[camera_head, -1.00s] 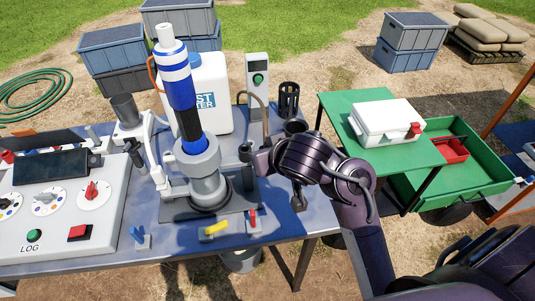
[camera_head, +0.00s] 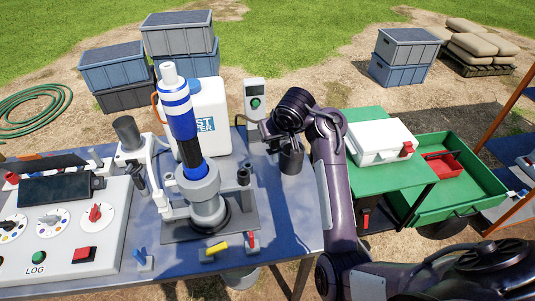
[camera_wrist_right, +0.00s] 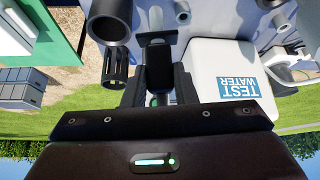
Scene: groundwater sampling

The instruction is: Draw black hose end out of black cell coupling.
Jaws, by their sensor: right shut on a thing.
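My right gripper (camera_head: 266,139) is above the back right of the blue table, beside a dark cup. It is shut on a dark piece (camera_wrist_right: 158,62) that I take for the black hose end; the fingers largely hide it. My left gripper is not in view.
The dark cup (camera_head: 291,160) is close under my right gripper; it also shows in the wrist view (camera_wrist_right: 109,22), near a slotted black cylinder (camera_wrist_right: 115,70). A white jug (camera_head: 207,95) stands behind the cell. A white case (camera_head: 380,141) lies on the green cart.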

